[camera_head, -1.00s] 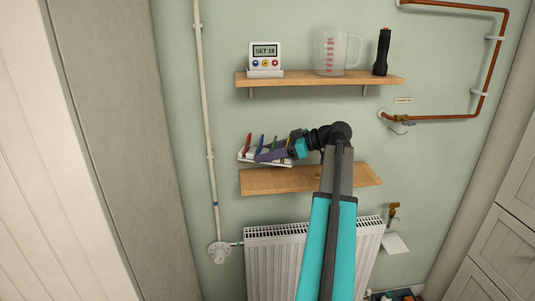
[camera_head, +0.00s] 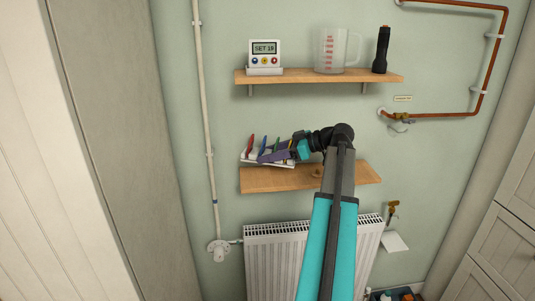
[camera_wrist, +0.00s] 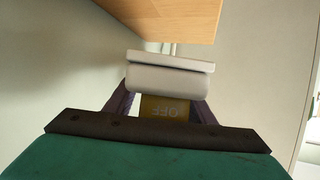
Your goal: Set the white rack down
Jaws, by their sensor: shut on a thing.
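The white rack (camera_head: 246,160) is in the head view, just above the left part of the lower wooden shelf (camera_head: 255,183). It is slightly tilted, its right end lower in the picture, and it carries several coloured upright pieces, red and blue among them. My gripper (camera_head: 273,156), with purple fingers, is shut on the rack from the right. Whether the rack touches the shelf I cannot tell. In the wrist view the white rack (camera_wrist: 170,79) lies between the fingers, with an upside-down "OFF" label (camera_wrist: 164,107) by it. The gripper partly hides the rack.
An upper shelf (camera_head: 330,75) holds a display device (camera_head: 265,55), a measuring jug (camera_head: 331,48) and a black torch (camera_head: 381,50). A radiator (camera_head: 275,260) is below, a white pipe (camera_head: 207,120) at left. A small round brown object (camera_head: 317,174) sits on the lower shelf; room beside it is bare.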

